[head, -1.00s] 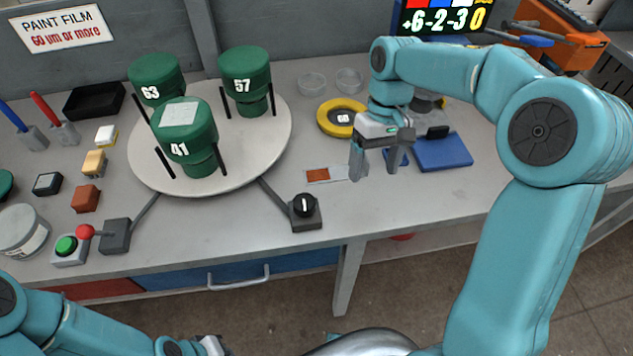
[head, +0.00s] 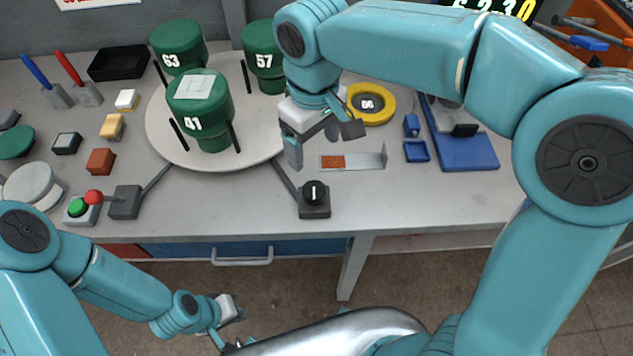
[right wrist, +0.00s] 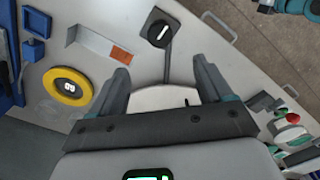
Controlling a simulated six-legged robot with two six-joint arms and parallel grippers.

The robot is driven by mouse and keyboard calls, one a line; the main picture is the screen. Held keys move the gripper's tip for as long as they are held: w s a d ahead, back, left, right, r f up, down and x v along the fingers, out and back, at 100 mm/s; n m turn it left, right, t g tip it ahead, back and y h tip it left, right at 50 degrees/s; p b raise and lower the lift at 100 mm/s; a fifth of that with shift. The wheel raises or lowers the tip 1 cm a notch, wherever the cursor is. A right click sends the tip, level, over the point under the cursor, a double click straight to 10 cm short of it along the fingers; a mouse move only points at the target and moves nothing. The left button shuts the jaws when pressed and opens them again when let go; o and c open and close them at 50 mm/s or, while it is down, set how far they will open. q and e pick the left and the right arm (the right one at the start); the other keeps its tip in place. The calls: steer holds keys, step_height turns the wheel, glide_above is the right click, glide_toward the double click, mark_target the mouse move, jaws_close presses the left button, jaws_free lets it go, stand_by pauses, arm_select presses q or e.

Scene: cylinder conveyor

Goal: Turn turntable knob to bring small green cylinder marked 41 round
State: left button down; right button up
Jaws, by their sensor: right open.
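The green cylinder marked 41 (head: 199,104) stands upright at the front of the round white turntable (head: 162,137). The green cylinders marked 63 (head: 178,48) and 57 (head: 262,60) stand behind it. The black turntable knob (head: 314,192) sits on a dark box at the table's front edge, joined to the turntable by a bar; the knob also shows in the right wrist view (right wrist: 159,34). My right gripper (head: 322,150) is open and empty, above the table behind the knob and apart from it. My left gripper (head: 228,325) is low in front of the table; its jaws are unclear.
A yellow ring (head: 372,104), a metal strip with an orange patch (head: 355,161) and a blue stand (head: 468,152) lie to the right. Table right of the knob is clear.

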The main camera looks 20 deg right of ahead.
mark_target(314, 189)
step_height(314, 189, down, 14)
steer(key=shift+w+f, duration=0.1)
steer(key=c, duration=1)
steer(key=shift+n+b, duration=0.3)
steer(key=shift+c, duration=0.2)
